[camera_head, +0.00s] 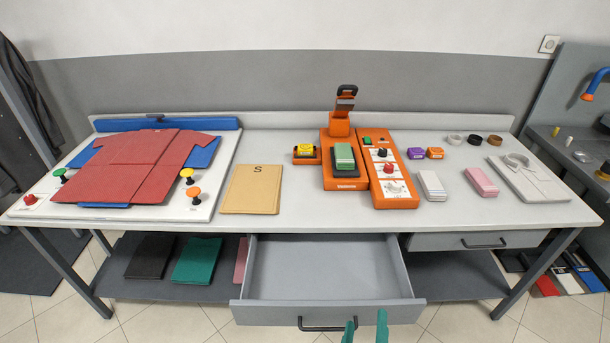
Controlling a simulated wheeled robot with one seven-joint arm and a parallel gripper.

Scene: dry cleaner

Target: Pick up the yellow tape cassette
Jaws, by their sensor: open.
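The yellow tape cassette (304,149) is a small yellow block with dark markings. It rests on or in a small orange holder (306,159) on the table, just left of the orange machine. My gripper (366,327) shows only as two green fingertips at the bottom edge of the picture. The fingers are apart with nothing between them. They are in front of the table, by the open drawer's handle, well short of the cassette and to its right.
An open, empty drawer (325,275) juts out from the table's front. The orange press (340,125) with a raised handle stands right of the cassette. A tan "S" envelope (252,190) lies left of it. Purple (416,153) and orange (435,153) blocks sit farther right.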

